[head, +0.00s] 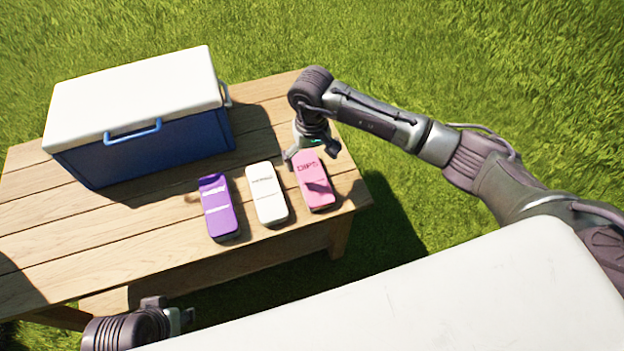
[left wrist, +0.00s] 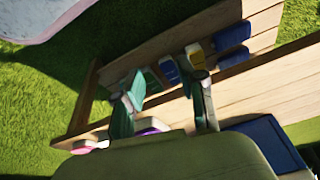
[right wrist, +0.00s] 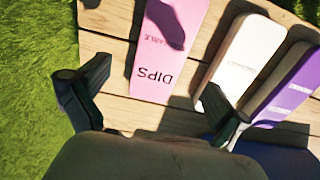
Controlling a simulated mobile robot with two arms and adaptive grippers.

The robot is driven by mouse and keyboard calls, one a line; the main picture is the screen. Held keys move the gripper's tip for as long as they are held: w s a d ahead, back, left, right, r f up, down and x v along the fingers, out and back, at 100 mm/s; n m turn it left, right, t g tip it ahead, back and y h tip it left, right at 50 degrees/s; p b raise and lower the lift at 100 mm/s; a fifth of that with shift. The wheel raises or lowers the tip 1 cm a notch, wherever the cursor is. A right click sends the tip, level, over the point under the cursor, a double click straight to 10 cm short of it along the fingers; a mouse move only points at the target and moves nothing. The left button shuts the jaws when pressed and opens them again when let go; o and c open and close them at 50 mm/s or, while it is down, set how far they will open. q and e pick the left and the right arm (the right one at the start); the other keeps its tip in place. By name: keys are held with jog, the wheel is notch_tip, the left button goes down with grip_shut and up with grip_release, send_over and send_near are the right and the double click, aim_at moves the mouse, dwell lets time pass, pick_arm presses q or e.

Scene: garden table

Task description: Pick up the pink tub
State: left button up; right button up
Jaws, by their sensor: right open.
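The pink tub (head: 317,184), marked "DIPS", lies on the wooden table near its right end. In the right wrist view the pink tub (right wrist: 168,45) is beyond my open fingers, its lettered end nearest. My right gripper (head: 312,152) is open and empty, over the far end of the pink tub, with its shadow on the tub. The right wrist view shows its fingers (right wrist: 157,92) wide apart. My left gripper (head: 176,318) is low at the table's front side, away from the tub. Its fingers (left wrist: 165,78) are apart and empty in the left wrist view.
A white tub (head: 266,193) lies just left of the pink one, and a purple tub (head: 218,206) left of that. A blue cooler with a white lid (head: 140,95) stands at the back left. The table's front left (head: 90,250) is bare.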

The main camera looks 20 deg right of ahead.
aim_at(312, 176)
notch_tip(312, 176, down, 7)
jog(key=shift+s+r+b, duration=0.1)
jog(key=shift+s+b, duration=0.05)
jog(key=shift+b, duration=0.35)
jog(key=c, duration=1.2)
jog(key=shift+c, duration=0.7)
jog(key=shift+r, duration=0.15)
